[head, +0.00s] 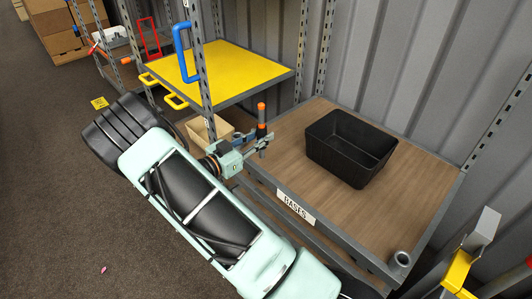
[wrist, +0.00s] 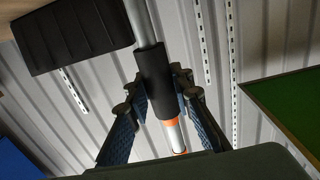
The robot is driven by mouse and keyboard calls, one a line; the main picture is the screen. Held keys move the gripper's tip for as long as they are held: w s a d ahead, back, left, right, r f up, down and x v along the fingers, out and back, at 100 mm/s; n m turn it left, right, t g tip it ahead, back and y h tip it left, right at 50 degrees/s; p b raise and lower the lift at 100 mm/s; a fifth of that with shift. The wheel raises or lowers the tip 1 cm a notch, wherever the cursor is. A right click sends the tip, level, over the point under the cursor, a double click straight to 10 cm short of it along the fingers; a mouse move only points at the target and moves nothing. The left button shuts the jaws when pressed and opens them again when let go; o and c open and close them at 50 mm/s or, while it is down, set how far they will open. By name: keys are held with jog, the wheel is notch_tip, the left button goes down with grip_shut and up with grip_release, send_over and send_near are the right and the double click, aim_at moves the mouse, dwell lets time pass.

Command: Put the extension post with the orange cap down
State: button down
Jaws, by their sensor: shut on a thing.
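The extension post (head: 262,131) stands roughly upright in my gripper (head: 257,146), its orange cap (head: 261,107) at the top. It is at the left edge of the wooden-topped bench labelled BASES (head: 290,122). I cannot tell whether its lower end touches anything. In the wrist view, the post's black sleeve (wrist: 154,80) lies between the two fingers of my gripper (wrist: 160,92). A grey tube extends beyond the sleeve, and orange bands and a silver section show nearer the camera. The fingers are shut on the post.
A black bin (head: 324,156) stands on the bench, right of the post; the wood around it is bare. A short grey cylinder (head: 401,258) is at the front right corner. A yellow shelf (head: 230,64) with metal uprights is behind left. A corrugated wall (head: 415,70) closes the back.

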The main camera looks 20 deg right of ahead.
jog(key=shift+s+d+f, duration=0.2)
jog(key=shift+s+f, duration=0.1)
jog(key=shift+f, duration=0.15)
jog(key=shift+s+d+f, duration=0.2)
jog(key=shift+s+f, duration=0.05)
jog(key=shift+f, duration=0.15)
jog(key=shift+s+f+b, duration=0.1)
jog(key=shift+f+b, duration=0.45)
jog(key=shift+f, duration=1.05)
jog(key=shift+f+b, duration=0.3)
jog(key=c, duration=1.7)
grip_release()
jog(key=shift+r, duration=0.15)
